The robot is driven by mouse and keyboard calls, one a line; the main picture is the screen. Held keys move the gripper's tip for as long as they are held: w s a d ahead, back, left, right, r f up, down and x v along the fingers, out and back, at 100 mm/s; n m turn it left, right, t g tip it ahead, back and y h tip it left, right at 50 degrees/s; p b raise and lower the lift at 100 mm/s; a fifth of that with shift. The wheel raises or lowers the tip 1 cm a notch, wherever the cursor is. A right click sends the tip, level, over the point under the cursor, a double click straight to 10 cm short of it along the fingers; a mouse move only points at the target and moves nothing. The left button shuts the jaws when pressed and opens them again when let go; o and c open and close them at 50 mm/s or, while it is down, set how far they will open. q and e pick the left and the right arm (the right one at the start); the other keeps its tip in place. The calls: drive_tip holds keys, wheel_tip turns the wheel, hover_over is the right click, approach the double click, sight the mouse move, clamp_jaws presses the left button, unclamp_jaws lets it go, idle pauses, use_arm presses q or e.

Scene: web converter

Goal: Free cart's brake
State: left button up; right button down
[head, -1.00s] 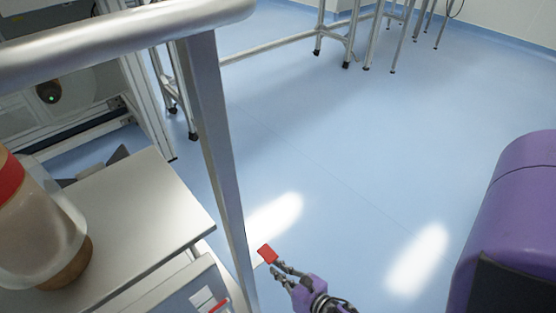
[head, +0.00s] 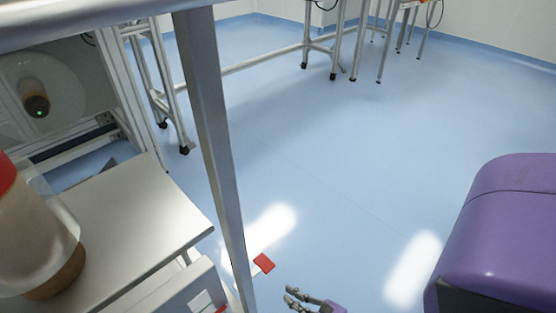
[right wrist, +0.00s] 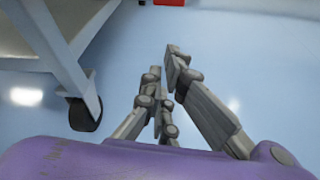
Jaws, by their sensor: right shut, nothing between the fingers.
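A metal frame with a thick handle bar (head: 95,10) and an upright post (head: 207,130) stands at the left of the head view; it looks like the cart. A small red tab (head: 264,262) on a pale flat piece shows low beside the post and looks like the brake pedal. A bit of red (right wrist: 168,2) also shows at the top edge of the right wrist view. My right gripper (head: 289,294) is shut and empty, below and right of the red tab, apart from it. It also shows in the right wrist view (right wrist: 164,68). My left gripper is not in view.
A grey shelf (head: 150,215) with a large roll (head: 35,235) is at the left. A caster (right wrist: 85,114) shows left of my right gripper. Metal stands (head: 335,50) are at the back. The blue floor (head: 350,150) in the middle is clear.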

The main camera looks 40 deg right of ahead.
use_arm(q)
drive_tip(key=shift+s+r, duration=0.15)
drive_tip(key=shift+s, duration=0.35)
use_arm(e)
drive_tip(key=shift+v, duration=1.45)
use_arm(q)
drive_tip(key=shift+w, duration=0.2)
use_arm(e)
drive_tip(key=shift+a, duration=0.15)
